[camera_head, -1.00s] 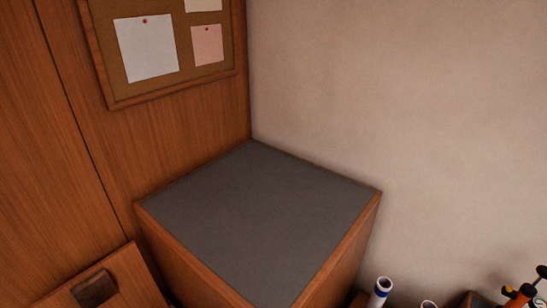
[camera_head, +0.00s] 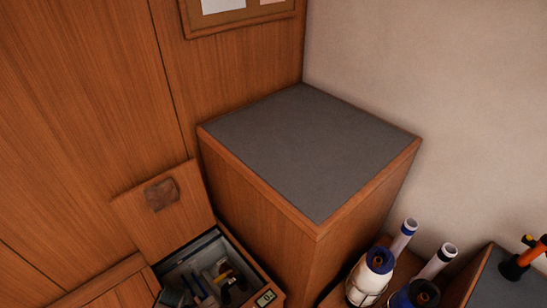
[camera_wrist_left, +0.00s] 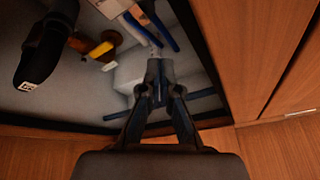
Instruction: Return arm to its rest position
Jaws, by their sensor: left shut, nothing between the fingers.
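My left gripper (camera_wrist_left: 159,80) shows in the left wrist view, with its fingers together and nothing held between them. It points into or over the grey inside of an open wooden box (camera_wrist_left: 70,108). Blue strips (camera_wrist_left: 163,30) and a pale block lie around its tips. I cannot tell whether the tips touch them. In the head view, an open box (camera_head: 266,280) with a small green display is at the bottom, and neither of my grippers can be made out there. My right gripper is in neither view.
A black object (camera_wrist_left: 45,50) and a yellow-brown one (camera_wrist_left: 95,46) lie in the box. In the head view, a raised wooden lid (camera_head: 165,205) and a grey-topped cabinet (camera_head: 310,145) stand close by. White and blue spools (camera_head: 368,280) are at lower right. The cabinet top is clear.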

